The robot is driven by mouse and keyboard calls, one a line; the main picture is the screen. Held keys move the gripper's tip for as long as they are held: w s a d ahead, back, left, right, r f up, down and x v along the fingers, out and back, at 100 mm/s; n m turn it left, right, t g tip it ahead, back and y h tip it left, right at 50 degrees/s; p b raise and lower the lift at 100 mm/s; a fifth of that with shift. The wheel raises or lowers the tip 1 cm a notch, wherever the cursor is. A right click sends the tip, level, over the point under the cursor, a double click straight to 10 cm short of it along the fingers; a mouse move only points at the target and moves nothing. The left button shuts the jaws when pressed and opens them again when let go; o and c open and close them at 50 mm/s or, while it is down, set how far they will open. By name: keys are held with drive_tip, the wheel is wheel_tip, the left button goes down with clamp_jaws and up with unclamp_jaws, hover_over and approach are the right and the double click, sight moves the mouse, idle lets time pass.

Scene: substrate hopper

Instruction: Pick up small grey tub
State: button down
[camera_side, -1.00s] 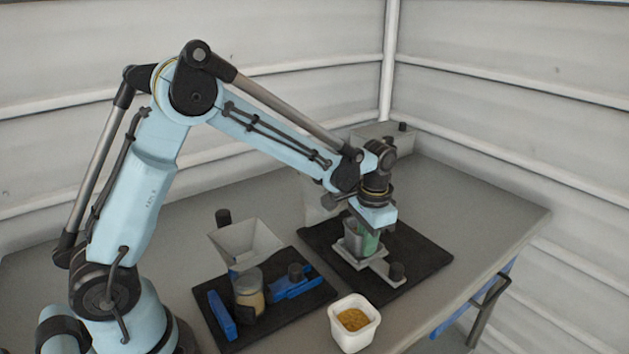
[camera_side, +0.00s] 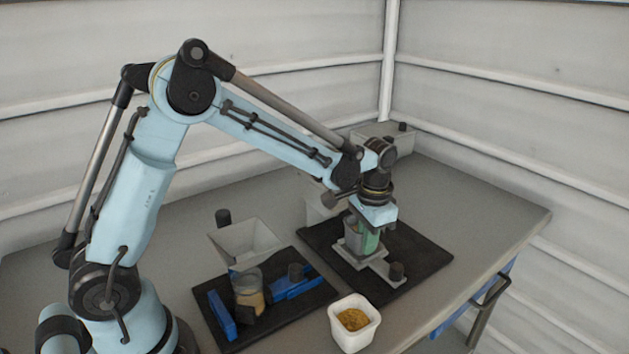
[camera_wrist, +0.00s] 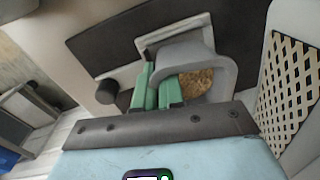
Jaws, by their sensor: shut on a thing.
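The small grey tub (camera_wrist: 215,72) holds brown grainy material and shows in the wrist view between and beyond the green fingers. In the side view the tub (camera_side: 353,231) stands on a light grey stand on the right-hand black mat. My gripper (camera_side: 369,240) points down over that stand, its green fingers at the tub's right side. In the wrist view my gripper (camera_wrist: 158,92) is shut on the tub's wall near the rim. The far side of the tub's base is hidden.
A white tub (camera_side: 354,322) with yellow grains stands at the table's front edge. The right table side is clear.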

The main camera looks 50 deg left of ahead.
drive_tip(key=shift+r, duration=0.4)
drive_tip(key=r, duration=0.2)
drive_tip(key=d+r, duration=0.1)
drive_tip(key=shift+s+r, duration=0.25)
drive_tip(key=shift+s, duration=0.05)
drive_tip(key=s+d+r, duration=0.5)
drive_tip(key=d+r, duration=0.1)
drive_tip(key=d, duration=0.2)
drive_tip(key=shift+s+d+r, duration=0.15)
drive_tip(key=shift+s+d, duration=0.25)
drive_tip(key=shift+a, duration=0.1)
drive_tip(key=s+a+r+n, duration=0.1)
drive_tip(key=s+a+r, duration=0.1)
drive_tip(key=a, duration=0.3)
drive_tip(key=s+a+r+n, duration=0.1)
drive_tip(key=s+a, duration=0.1)
drive_tip(key=a, duration=0.4)
drive_tip(key=shift+s+r, duration=0.25)
drive_tip(key=shift+r, duration=0.1)
